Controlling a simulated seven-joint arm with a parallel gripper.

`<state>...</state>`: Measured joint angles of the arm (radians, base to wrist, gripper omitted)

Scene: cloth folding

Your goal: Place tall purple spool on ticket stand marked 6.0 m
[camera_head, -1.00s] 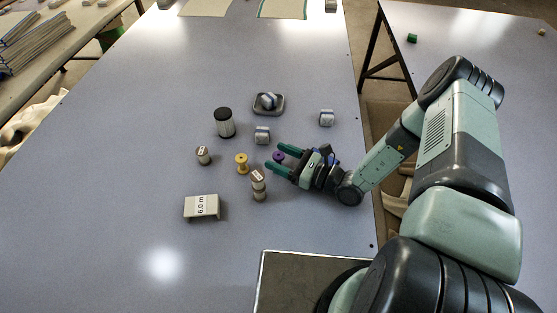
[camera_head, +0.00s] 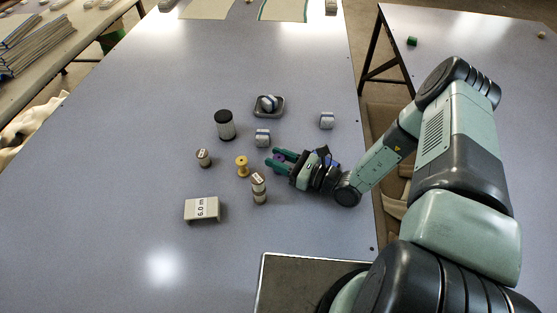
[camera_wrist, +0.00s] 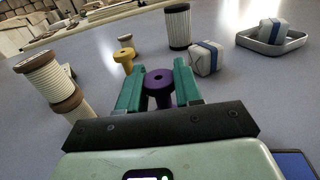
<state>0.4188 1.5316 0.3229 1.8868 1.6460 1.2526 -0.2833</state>
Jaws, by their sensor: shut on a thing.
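The purple spool (camera_wrist: 159,84) stands upright between the green fingers of my gripper (camera_wrist: 158,88) in the wrist view. In the head view the purple spool (camera_head: 279,159) shows only partly between the fingers of my gripper (camera_head: 278,158). The fingers are shut on it, low at the table. The ticket stand (camera_head: 202,209) is a small pale block with a label reading 6.0 m. It stands to the left and nearer the front, and its top is empty.
A yellow spool (camera_head: 242,166) and a stacked pair of pale spools (camera_head: 259,187) stand between my gripper and the stand. A small pale spool (camera_head: 203,158), a black-topped cylinder (camera_head: 225,124), blue-banded blocks (camera_head: 263,137) and a grey tray (camera_head: 282,112) are nearby. The front left table is clear.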

